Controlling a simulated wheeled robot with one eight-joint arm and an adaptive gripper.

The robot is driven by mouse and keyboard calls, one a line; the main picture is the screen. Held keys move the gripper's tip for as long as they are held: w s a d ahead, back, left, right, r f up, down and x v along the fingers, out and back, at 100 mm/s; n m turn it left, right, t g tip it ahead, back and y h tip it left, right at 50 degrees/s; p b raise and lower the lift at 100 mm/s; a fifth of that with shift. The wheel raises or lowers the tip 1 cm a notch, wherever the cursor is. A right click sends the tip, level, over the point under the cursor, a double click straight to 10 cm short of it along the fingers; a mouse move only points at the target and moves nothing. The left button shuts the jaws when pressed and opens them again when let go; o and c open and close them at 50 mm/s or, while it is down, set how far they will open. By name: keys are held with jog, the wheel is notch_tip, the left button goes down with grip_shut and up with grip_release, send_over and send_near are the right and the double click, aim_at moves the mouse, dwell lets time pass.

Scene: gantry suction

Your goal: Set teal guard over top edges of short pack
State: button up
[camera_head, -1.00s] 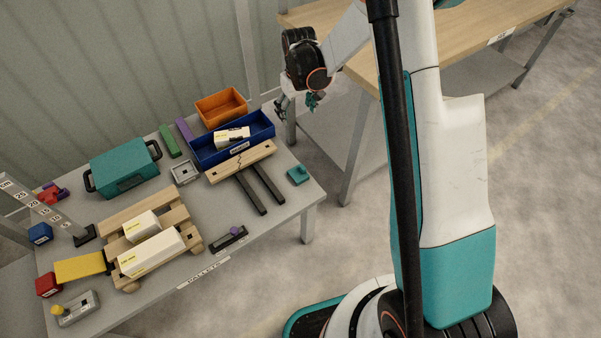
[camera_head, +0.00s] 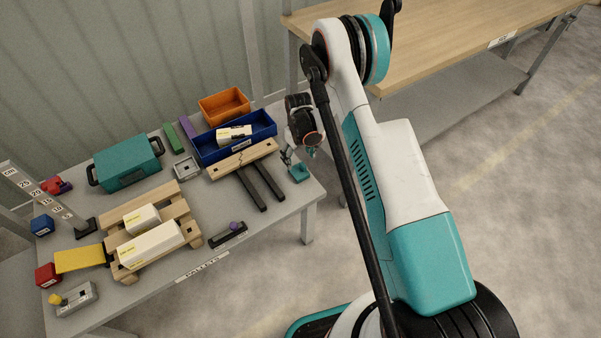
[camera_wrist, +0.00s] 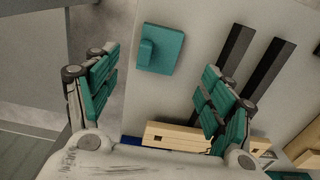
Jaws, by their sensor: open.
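The teal guard (camera_head: 298,174) is a small flat plate with a raised block on one side. It lies near the right end of the grey table and also shows in the wrist view (camera_wrist: 163,49). My gripper (camera_head: 301,154) is open and empty, above and just behind the guard. In the wrist view my spread fingers (camera_wrist: 158,82) flank the guard's position without touching it. The short white pack (camera_head: 141,218) lies on the wooden pallet (camera_head: 190,223), behind a longer white pack (camera_head: 151,244). The top of the short pack is bare.
A wooden fork piece with two black bars (camera_head: 249,190) lies left of the guard. Behind it are a blue bin (camera_head: 265,127) holding a white pack and an orange bin (camera_head: 224,103). A teal case (camera_head: 127,164) and an upright numbered scale (camera_head: 51,203) stand farther left.

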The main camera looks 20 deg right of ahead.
aim_at(299, 171)
jog(key=f+b, duration=0.3)
jog(key=f, duration=0.4)
jog(key=shift+w+f, duration=0.1)
jog(key=shift+w, duration=0.1)
grip_shut()
